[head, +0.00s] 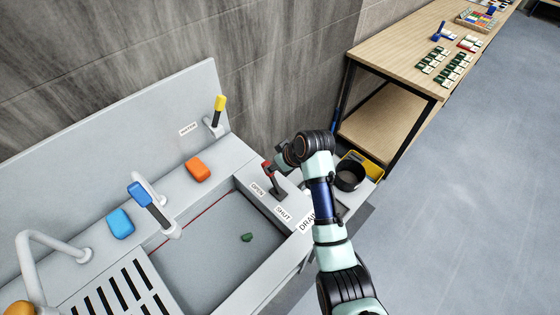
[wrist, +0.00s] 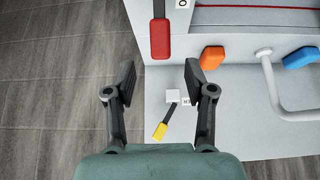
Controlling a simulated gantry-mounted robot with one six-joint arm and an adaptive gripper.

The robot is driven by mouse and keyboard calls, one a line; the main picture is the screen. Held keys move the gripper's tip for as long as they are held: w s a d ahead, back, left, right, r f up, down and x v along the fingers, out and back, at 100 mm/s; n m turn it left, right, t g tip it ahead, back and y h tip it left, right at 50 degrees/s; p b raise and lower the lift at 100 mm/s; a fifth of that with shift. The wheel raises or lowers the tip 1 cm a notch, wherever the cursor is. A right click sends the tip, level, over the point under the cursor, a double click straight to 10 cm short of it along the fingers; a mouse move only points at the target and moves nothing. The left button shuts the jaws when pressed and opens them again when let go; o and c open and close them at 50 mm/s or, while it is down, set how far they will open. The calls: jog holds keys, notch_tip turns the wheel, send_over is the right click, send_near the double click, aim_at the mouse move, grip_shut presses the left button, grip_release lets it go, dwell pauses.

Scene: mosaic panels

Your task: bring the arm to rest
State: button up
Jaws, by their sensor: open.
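My gripper (wrist: 160,78) is open in the wrist view, its two dark fingers spread wide with nothing between them. In the head view my gripper's end (head: 284,156) is over the sink's right rim, close to the red-handled lever (head: 267,170); its fingertips are hard to make out there. In the wrist view the red handle (wrist: 160,40) lies beyond the fingertips, and I see no contact. The lever stands beside the OPEN and SHUT labels on the rim near the DRAIN label, which my arm partly covers.
The grey sink (head: 200,250) holds a small green piece (head: 247,237). A yellow-handled lever (head: 219,103), an orange block (head: 197,169), a blue block (head: 120,222) and a blue-handled tap (head: 140,194) line the ledge. A black pot (head: 349,175) stands right of my arm. A wooden table (head: 400,60) is behind.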

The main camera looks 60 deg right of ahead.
jog(key=v, duration=0.3)
jog(key=shift+s+r, duration=0.1)
jog(key=shift+r, duration=0.05)
dwell(0.4)
jog(key=w+a+r+n+t, duration=0.1)
jog(key=w+a, duration=0.1)
jog(key=a, duration=0.6)
jog(key=w+a+r+t, duration=0.1)
jog(key=w+a, duration=0.2)
jog(key=a, duration=0.5)
jog(key=s+a+r+n+t+y, duration=0.1)
jog(key=s+a+r+t, duration=0.2)
jog(key=a, duration=0.8)
jog(key=s+a+r+t, duration=0.1)
jog(key=s+a+r, duration=0.3)
jog(key=a, duration=0.7)
notch_tip(320, 180, up, 22)
jog(key=a+p, duration=0.1)
jog(key=p, duration=1.9)
jog(key=shift+s, duration=0.3)
